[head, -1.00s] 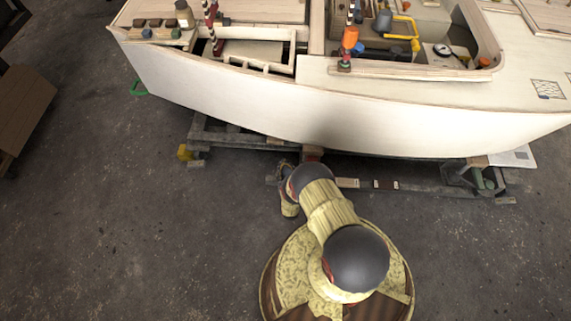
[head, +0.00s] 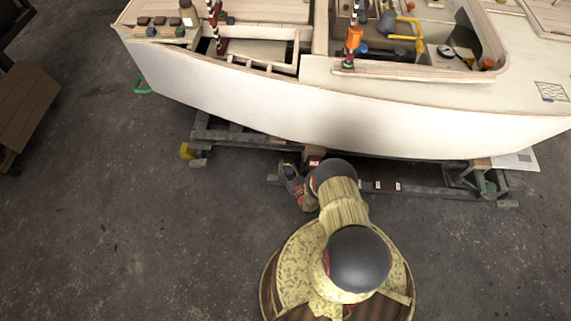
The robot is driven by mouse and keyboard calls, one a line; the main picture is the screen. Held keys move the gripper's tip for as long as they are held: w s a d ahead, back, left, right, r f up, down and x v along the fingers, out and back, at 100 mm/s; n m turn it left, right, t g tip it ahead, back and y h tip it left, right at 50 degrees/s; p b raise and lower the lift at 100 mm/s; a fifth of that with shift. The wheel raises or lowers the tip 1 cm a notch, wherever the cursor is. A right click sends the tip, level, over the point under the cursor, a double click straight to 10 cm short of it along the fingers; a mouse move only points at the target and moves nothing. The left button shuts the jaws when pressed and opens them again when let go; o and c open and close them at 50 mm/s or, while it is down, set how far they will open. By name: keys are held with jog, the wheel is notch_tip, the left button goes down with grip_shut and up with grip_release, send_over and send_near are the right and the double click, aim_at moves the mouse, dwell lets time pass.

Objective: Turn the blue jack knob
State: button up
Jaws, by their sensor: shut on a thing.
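My gripper (head: 286,168) is low beside the cradle, under the near side of the white hull (head: 320,115). Its fingers look dark and small, and they are closed at the cradle's near edge. The blue jack knob does not show clearly; my gripper and wrist cover the spot where they close. My wrist points up and left from my arm, which reaches from my base at the bottom of the head view.
The grey cradle (head: 235,138) runs under the hull, with a yellow block (head: 187,151) at its left end. A green handle (head: 143,87) lies at far left. Tools and an orange object (head: 354,38) sit in the cockpit. The floor left and right of my base is clear.

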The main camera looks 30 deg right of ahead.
aim_at(291, 174)
jog(key=shift+a+n+y, duration=0.1)
jog(key=shift+n+y, duration=0.6)
jog(key=shift+y, duration=0.4)
jog(key=shift+c, duration=0.2)
jog(key=o, duration=1.4)
jog(key=shift+a, duration=0.1)
jog(key=shift+s, duration=0.1)
jog(key=s, duration=0.7)
jog(key=shift+d, duration=0.35)
jog(key=shift+s, duration=0.15)
